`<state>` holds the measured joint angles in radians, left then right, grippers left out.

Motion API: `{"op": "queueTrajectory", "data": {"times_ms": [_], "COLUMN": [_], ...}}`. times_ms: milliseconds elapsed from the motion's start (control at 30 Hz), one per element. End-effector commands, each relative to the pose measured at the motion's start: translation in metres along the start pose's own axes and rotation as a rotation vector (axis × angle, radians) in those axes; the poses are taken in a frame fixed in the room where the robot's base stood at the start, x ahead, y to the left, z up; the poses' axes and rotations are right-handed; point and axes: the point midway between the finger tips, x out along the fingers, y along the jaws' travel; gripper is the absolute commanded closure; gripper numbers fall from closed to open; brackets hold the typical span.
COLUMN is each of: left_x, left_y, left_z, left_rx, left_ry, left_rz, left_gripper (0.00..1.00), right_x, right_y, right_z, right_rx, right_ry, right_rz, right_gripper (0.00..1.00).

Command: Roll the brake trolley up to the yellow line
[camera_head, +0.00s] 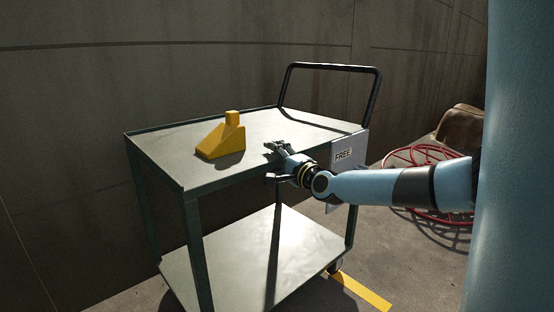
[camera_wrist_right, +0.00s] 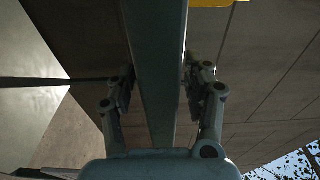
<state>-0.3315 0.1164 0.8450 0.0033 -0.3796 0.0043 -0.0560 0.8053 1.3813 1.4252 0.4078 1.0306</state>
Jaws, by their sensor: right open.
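The trolley is a dark green two-shelf cart with a pale top shelf (camera_head: 275,127), a lower shelf (camera_head: 245,255) and a black push handle (camera_head: 330,68) at its far right end. A yellow wedge-shaped block (camera_head: 222,140) rests on the top shelf. The yellow line (camera_head: 360,291) lies on the floor by the trolley's right front wheel (camera_head: 335,267). My right gripper (camera_head: 274,160) is at the near edge of the top shelf. In the right wrist view, its open fingers (camera_wrist_right: 158,92) stand either side of a grey-green bar (camera_wrist_right: 157,35); contact is unclear. My left gripper is out of view.
A plate marked FREE (camera_head: 343,155) hangs at the trolley's right end, behind my right arm. A red hose (camera_head: 425,215) lies coiled on the floor at right, near a brown bag-like object (camera_head: 461,127). A panelled wall (camera_head: 190,55) stands behind the trolley.

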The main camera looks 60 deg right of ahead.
Motion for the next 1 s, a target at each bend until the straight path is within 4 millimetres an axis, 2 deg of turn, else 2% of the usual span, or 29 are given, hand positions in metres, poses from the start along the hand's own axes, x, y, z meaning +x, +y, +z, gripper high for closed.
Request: {"op": "queueTrajectory", "data": {"times_ms": [167,500,633,800,1000], "left_x": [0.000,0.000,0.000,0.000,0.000], "left_y": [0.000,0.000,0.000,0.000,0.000], "left_z": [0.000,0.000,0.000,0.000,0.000], "left_rx": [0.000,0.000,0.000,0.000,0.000], "left_ry": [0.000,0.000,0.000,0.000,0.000], "left_rz": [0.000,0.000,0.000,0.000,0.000], "left_gripper": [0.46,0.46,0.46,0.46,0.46], "right_x": [-0.013,-0.082,-0.103,-0.118,-0.120], "right_y": [0.001,0.002,0.002,0.001,0.000], "right_z": [0.000,0.000,0.000,0.000,0.000], "right_rx": [-0.002,-0.003,-0.002,-0.001,0.000], "right_ry": [-0.003,-0.004,-0.002,0.000,0.000], "right_rz": [0.001,0.007,0.005,0.003,0.001], "right_gripper": [0.48,0.48,0.48,0.48,0.48]}}
